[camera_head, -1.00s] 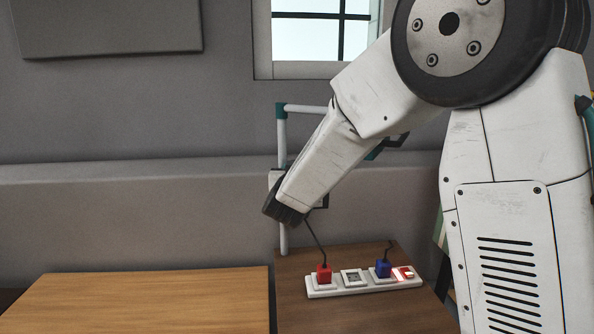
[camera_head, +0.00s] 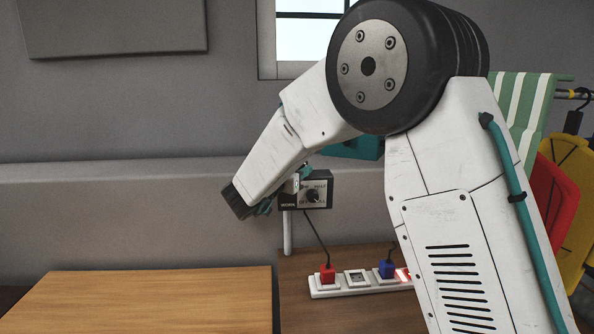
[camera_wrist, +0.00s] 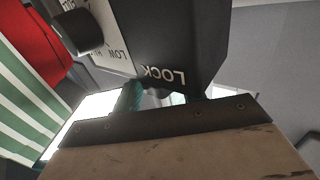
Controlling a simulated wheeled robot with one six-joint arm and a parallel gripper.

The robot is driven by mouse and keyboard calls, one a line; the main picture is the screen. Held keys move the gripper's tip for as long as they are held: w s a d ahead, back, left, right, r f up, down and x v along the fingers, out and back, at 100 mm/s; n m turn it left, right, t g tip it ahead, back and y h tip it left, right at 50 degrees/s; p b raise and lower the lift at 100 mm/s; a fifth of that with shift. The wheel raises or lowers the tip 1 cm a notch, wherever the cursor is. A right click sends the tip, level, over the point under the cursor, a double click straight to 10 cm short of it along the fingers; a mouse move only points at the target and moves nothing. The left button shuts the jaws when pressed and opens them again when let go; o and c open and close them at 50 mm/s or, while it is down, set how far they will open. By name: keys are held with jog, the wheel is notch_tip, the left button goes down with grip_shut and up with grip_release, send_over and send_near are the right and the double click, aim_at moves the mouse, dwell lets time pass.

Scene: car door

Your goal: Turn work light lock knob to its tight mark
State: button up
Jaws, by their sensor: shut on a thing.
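The work light's dark control box (camera_head: 320,193) is on the white post in the head view, with a black dial on its front. In the wrist view the box (camera_wrist: 190,40) is close above my gripper, with upside-down LOCK lettering. A black dial (camera_wrist: 85,32) with LOW and HIGH marks is at upper left. My gripper (camera_wrist: 163,96) has its teal fingers just below the LOCK lettering, shut on the lock knob. The fingers and box edge mostly hide the knob, and I cannot see a tight mark. In the head view my wrist ends at the box's left side.
A power strip (camera_head: 352,292) with a red plug (camera_head: 327,272), a blue plug (camera_head: 387,268) and a lit red switch lies on the brown table below. A lighter wooden top (camera_head: 150,305) at left is clear. Striped cloth (camera_head: 520,105) hangs at right.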

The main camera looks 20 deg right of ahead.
jog(key=o, duration=1)
jog(key=shift+c, duration=0.2)
